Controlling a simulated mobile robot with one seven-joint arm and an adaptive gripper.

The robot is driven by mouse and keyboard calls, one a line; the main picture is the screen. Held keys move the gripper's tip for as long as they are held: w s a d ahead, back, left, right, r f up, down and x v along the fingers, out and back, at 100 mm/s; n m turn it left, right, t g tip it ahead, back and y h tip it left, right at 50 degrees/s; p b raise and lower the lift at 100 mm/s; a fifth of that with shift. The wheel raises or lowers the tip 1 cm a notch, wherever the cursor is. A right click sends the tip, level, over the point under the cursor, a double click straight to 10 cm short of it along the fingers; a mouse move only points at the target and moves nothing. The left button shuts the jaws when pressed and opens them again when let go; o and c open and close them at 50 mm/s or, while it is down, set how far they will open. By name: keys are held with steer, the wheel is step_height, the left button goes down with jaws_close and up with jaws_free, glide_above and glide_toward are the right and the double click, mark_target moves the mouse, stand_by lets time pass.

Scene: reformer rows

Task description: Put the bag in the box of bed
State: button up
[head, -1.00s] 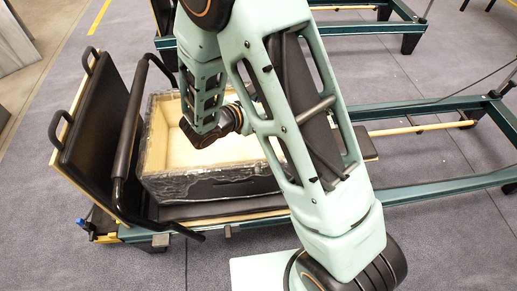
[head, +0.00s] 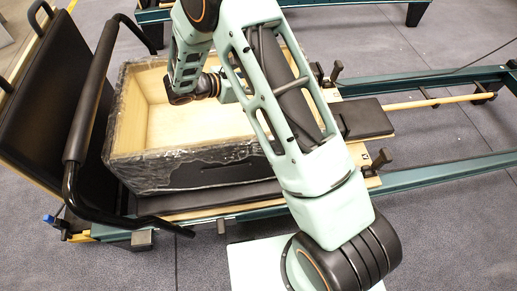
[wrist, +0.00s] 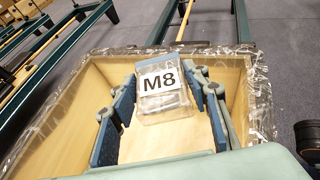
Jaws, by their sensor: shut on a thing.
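The box (head: 190,178) is open-topped, with pale wooden inner walls and dark, plastic-wrapped outer sides. It rests on the black-padded reformer bed (head: 235,194). The bag (wrist: 163,92) is clear with a white M8 label and shows in the wrist view. My gripper (wrist: 167,100) is shut on the bag, a blue-padded finger on each side of it. In the wrist view the bag is seen over the box opening, with the box walls around it. Its height above the box floor is hard to tell.
A black padded board (head: 45,95) and a curved black bar (head: 92,90) stand left of the box. Black posts (head: 380,160) rise from the frame on the right. Green reformer rails (head: 440,172) run to the right. Grey floor is clear in front.

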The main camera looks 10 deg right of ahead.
step_height(320, 180, down, 22)
steer(key=w+d+m+g+h+b, duration=0.1)
steer(key=w+m+g+b, duration=0.1)
steer(key=b, duration=1.3)
steer(key=shift+r+m+g, duration=0.2)
steer(key=shift+m+g, duration=0.5)
steer(key=shift+g, duration=0.2)
steer(key=shift+d, duration=0.1)
step_height(320, 180, down, 10)
steer(key=b, duration=0.4)
steer(key=shift+r, duration=0.25)
steer(key=shift+f, duration=0.1)
steer(key=shift+f, duration=0.1)
steer(key=o, duration=1.4)
steer(key=shift+c, duration=0.2)
steer(key=shift+s, duration=0.1)
